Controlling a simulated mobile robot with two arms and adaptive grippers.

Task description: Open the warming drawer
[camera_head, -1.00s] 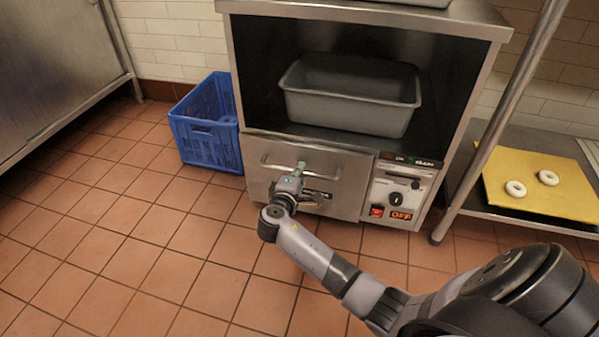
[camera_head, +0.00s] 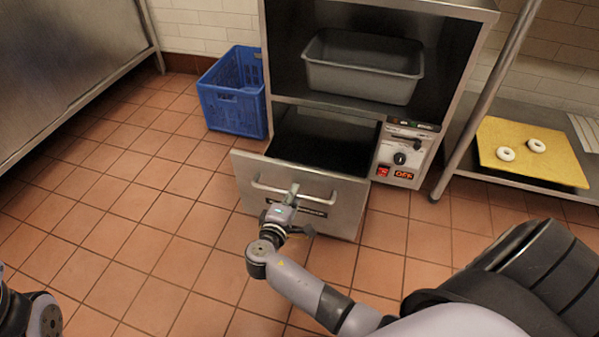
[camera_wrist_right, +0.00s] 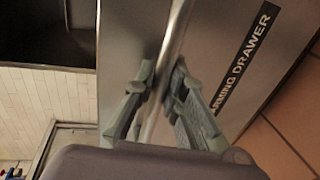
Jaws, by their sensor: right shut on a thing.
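The warming drawer (camera_head: 335,192) is a steel drawer under the open cabinet in the head view, and it stands pulled out with its dark, empty-looking inside showing. Its bar handle (camera_head: 265,187) runs across the front. My right gripper (camera_head: 291,194) is shut on this handle near its middle. In the right wrist view, the fingers of my right gripper (camera_wrist_right: 158,88) close around the handle bar (camera_wrist_right: 176,40), beside the "WARMING DRAWER" label (camera_wrist_right: 240,62). Part of my left arm shows at the lower left of the head view, but its gripper is not visible.
A grey metal pan (camera_head: 362,75) sits in the cabinet above the drawer. A control panel (camera_head: 402,155) is right of the drawer. A blue crate (camera_head: 236,110) stands on the floor to the left. Tiled floor is clear in front.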

